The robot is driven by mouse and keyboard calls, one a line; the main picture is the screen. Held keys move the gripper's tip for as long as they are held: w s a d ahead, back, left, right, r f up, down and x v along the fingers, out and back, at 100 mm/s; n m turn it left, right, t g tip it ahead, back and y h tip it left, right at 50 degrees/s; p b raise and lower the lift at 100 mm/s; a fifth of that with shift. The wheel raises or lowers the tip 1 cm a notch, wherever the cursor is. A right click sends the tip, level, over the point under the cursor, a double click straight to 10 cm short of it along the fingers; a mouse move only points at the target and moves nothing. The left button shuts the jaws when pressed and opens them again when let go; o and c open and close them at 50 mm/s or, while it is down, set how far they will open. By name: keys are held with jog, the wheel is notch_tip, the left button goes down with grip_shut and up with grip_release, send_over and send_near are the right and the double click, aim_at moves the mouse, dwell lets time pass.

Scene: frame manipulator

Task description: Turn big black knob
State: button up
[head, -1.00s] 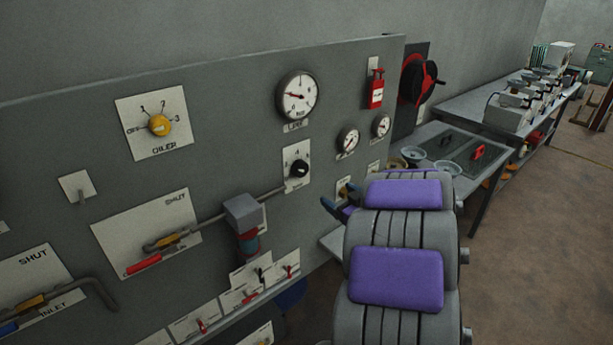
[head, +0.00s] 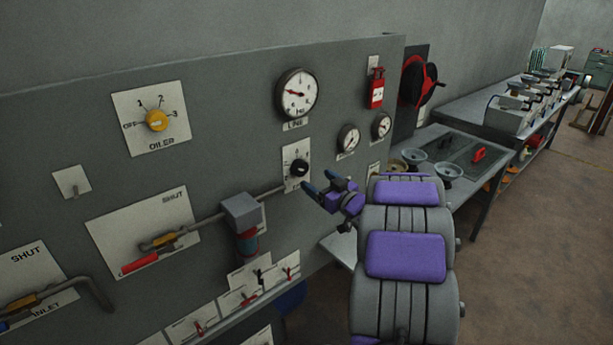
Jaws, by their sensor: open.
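A black knob (head: 299,168) sits on a white marked plate on the grey panel, below the large line gauge. My gripper (head: 320,184) is open and empty, just right of the knob and slightly below it in the picture. Its two dark fingertips point toward the panel near the plate's right edge. I cannot tell how far they are from the panel surface; they do not appear to hold the knob. The knob is in full view.
A grey box on a pipe (head: 241,212) juts out left of the plate. Small gauges (head: 348,138) and a red switch (head: 377,92) are to the right. A yellow oiler knob (head: 157,120) is at left. A table with bowls (head: 447,172) stands beyond my arm.

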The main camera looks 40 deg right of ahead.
aim_at(303, 170)
jog(key=w, duration=0.3)
jog(key=w+b, duration=0.1)
jog(key=w, duration=0.2)
jog(key=shift+w+d, duration=0.2)
jog(key=shift+w, duration=0.1)
jog(key=shift+c, duration=0.4)
jog(key=c, duration=1)
jog(key=shift+o, duration=0.2)
